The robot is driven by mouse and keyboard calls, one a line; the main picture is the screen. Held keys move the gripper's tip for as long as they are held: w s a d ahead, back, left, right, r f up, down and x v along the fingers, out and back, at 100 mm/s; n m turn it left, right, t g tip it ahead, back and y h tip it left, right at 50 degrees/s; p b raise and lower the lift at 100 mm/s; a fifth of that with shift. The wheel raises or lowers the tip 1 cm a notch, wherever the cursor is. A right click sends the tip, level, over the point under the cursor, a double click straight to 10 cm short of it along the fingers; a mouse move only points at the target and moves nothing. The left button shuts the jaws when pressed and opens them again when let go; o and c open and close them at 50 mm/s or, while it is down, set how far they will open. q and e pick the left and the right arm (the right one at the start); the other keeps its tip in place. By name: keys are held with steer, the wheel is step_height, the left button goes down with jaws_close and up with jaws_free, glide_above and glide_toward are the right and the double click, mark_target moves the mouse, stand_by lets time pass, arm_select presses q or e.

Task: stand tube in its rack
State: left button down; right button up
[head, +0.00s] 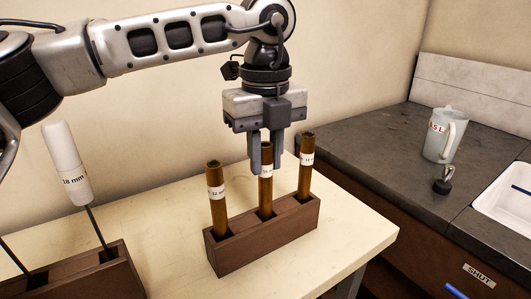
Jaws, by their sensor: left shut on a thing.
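A brown wooden rack (262,244) stands on the pale table and holds three brown tubes with white labels. The left tube (217,208) leans slightly, and the right tube (305,176) stands at the right end. The middle tube (266,193) is upright with its lower end inside the rack's middle compartment. My left gripper (266,168) points down from above and is shut on the middle tube near its top, one finger on each side. The base of the tube is hidden by the rack wall. My right gripper is not in view.
A second brown holder (95,277) at the lower left carries a tool with a white handle (66,165) marked 18 mm. Pale table (350,232) is bare right of the rack. A dark counter (385,145) bears a jug (440,140), a small dark object (443,181) and a sink (505,195).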

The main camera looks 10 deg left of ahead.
arm_select(q)
steer(key=shift+f, duration=0.2)
steer(key=c, duration=1.2)
jaws_free()
step_height(320, 180, up, 16)
steer(key=shift+p, duration=0.65)
